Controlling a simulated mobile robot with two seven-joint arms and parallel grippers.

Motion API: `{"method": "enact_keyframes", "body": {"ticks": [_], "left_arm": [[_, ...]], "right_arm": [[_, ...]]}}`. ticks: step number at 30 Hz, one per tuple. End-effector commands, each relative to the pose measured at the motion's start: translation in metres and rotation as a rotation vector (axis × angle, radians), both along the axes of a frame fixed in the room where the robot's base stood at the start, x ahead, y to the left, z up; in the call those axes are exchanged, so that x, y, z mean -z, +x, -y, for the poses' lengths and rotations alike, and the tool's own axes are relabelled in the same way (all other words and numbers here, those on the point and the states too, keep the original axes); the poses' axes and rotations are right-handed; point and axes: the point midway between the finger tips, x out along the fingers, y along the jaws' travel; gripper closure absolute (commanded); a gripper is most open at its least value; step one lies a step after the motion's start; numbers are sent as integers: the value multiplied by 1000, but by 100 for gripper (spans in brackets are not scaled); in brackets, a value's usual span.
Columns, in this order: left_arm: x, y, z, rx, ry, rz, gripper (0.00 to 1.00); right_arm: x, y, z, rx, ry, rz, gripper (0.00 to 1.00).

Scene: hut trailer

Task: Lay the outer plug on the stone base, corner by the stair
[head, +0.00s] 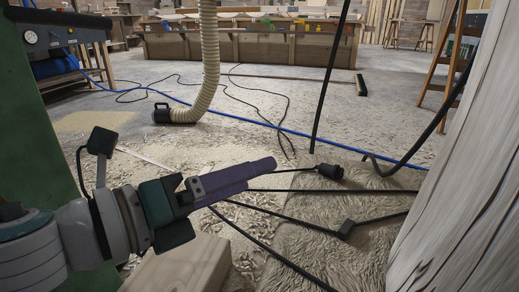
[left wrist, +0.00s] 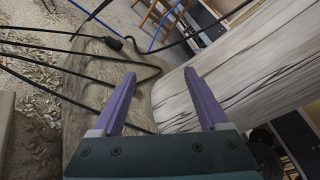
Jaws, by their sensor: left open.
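A black plug (head: 330,172) on a dark cable lies at the far edge of the rough, pale stone base (head: 300,256). A smaller black connector (head: 346,228) lies nearer, on the base; I cannot tell for sure which is the outer plug. My left gripper (head: 274,164) has purple fingers and hangs left of the far plug, apart from it. In the left wrist view its fingers (left wrist: 166,78) are spread with nothing between them. That view also shows a black plug (left wrist: 113,43) beyond the left finger, near the base (left wrist: 84,121). My right gripper is out of view.
A large whitish wood-grained piece (head: 462,190) rises along the right of the base. Several dark cables cross the base. A blue hose (head: 300,135) and a beige duct (head: 209,60) lie beyond, with a ladder (head: 463,60) at right. Shavings cover the floor.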

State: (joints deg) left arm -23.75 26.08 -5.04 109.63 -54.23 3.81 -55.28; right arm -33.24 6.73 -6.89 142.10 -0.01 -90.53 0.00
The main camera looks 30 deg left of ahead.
Motion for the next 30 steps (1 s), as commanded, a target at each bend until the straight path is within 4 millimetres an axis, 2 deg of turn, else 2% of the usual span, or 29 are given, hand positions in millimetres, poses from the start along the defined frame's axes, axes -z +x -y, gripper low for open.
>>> {"method": "enact_keyframes", "body": {"ticks": [2, 5, 6, 8, 9, 12, 15, 19, 30], "left_arm": [[-6, 1, -25, -259, -321, -86, 23], [10, -17, -51, -583, -736, -237, 23], [22, -30, -55, -709, -893, -310, 23], [41, -53, -53, -889, -1111, -425, 23], [52, -71, -47, -1002, -1235, -502, 23], [72, -114, -23, -1250, -1465, -692, 23], [80, -148, 1, -1429, -1588, -841, 23], [81, -174, 18, -1556, -1644, -946, 23], [79, -179, 21, -1583, -1648, -965, 23]], "right_arm": [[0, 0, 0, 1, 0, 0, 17], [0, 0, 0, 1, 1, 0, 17], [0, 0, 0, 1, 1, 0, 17], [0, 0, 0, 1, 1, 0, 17], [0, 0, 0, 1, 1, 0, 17], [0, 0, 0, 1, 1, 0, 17], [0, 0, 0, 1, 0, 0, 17], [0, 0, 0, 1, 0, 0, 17], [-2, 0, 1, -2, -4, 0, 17]]}}
